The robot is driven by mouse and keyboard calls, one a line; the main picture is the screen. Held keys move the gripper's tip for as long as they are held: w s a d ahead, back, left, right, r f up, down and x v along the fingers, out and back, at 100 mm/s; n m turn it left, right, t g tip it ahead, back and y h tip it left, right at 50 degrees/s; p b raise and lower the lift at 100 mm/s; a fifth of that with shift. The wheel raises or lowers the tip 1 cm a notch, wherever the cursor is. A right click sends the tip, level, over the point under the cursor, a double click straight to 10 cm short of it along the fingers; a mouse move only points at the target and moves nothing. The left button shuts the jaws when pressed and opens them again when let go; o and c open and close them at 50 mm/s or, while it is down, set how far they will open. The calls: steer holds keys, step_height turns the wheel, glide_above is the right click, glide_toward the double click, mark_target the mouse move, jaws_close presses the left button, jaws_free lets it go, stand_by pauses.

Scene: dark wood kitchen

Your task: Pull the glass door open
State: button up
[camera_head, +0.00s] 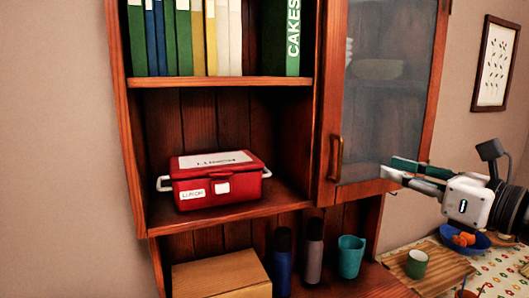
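The glass door (385,85) is the cabinet's right-hand door, a wooden frame around a hazy pane, and it looks closed. Its brass-coloured vertical handle (336,158) is on the left side of the frame, near the bottom. My gripper (391,166) is in front of the door's lower right part, to the right of the handle and apart from it. Its two fingers point left toward the handle, with a gap between them. They are open and nothing shows between them. Dim dishes show behind the glass.
A red lunch box (218,180) sits on the open shelf to the left, below several books (190,38). Two bottles (313,250), a teal cup (350,256), a cutting board (440,262), a green mug (416,264) and a blue bowl (480,243) stand below.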

mark_target(339, 177)
steer(key=x, duration=1.3)
steer(key=shift+w+a, duration=0.1)
steer(key=shift+a, duration=0.1)
jaws_close()
